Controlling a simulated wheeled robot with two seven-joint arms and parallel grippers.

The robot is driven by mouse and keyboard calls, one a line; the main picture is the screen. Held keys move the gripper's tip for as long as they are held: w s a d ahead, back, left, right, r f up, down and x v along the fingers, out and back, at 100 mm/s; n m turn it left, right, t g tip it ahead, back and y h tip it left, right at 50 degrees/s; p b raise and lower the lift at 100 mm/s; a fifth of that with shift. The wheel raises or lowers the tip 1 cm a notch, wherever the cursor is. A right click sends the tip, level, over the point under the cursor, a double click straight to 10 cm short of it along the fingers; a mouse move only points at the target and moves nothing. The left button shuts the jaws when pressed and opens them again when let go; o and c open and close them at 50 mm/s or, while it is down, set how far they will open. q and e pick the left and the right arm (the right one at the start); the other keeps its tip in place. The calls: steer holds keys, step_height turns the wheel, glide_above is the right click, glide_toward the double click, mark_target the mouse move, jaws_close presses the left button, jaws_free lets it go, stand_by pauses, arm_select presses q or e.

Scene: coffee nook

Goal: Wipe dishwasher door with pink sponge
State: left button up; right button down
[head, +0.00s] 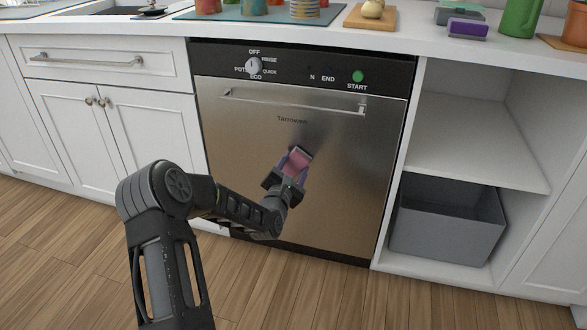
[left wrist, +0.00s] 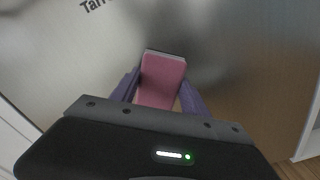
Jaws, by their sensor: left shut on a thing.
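The dishwasher door (head: 350,150) is shut, a brushed steel panel with a bar handle (head: 290,103) across its top. My left gripper (head: 294,165) is in front of the middle of the door, below the printed brand name. It is shut on the pink sponge (left wrist: 162,80), which sits between the purple fingers in the left wrist view. The sponge's far end is at or very near the door surface (left wrist: 230,60); I cannot tell for sure whether it touches. A dark blurred patch shows on the steel around it. My right gripper is not in view.
A black control panel (head: 305,67) with a dial and green start button is above the door. The counter (head: 230,28) holds cups on a mat, a wooden board and a purple sponge-like block (head: 467,29). A grey bin (head: 447,225) stands in the open shelf at right.

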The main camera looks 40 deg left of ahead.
arm_select(q)
steer(key=shift+w+a, duration=0.1)
steer(key=shift+w, duration=0.15)
steer(key=shift+w+d+b, duration=0.2)
steer(key=shift+w+d, duration=0.1)
steer(key=shift+d, duration=0.7)
steer(key=shift+w+d+b, duration=0.2)
steer(key=shift+w+d, duration=0.05)
steer(key=shift+d, duration=0.7)
steer(key=shift+w+a+b, duration=0.1)
steer(key=shift+w+b, duration=0.05)
steer(key=shift+b, duration=0.15)
